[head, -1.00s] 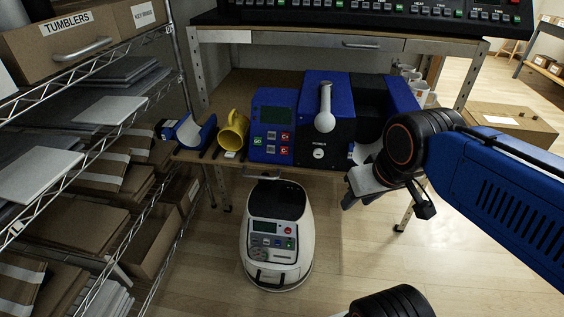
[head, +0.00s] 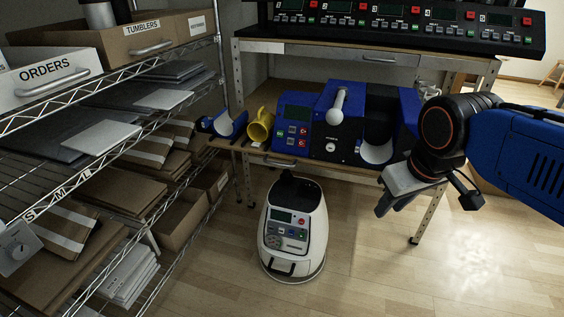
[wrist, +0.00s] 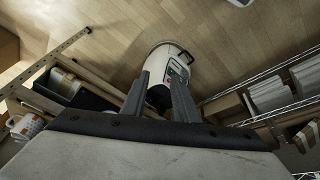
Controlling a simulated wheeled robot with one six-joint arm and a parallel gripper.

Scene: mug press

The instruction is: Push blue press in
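The blue press (head: 354,95) stands on the workbench in the head view. Its lever with a white handle (head: 338,105) stands up at the front. A blue control box (head: 292,112) with a display adjoins it on the left. At its right a curved white cradle (head: 376,152) shows; I cannot tell how far in it sits. My gripper (head: 385,208) is in front and to the right of the press, apart from it, pointing down. In the wrist view my gripper (wrist: 160,78) has its two fingers spread with nothing between them. The press is not clearly visible there.
A yellow mug (head: 261,126) lies tilted left of the control box, beside a blue curved part (head: 228,123). A white wheeled robot (head: 293,235) stands on the floor before the bench. A wire shelf (head: 110,140) with boxes fills the left. Floor at front right is clear.

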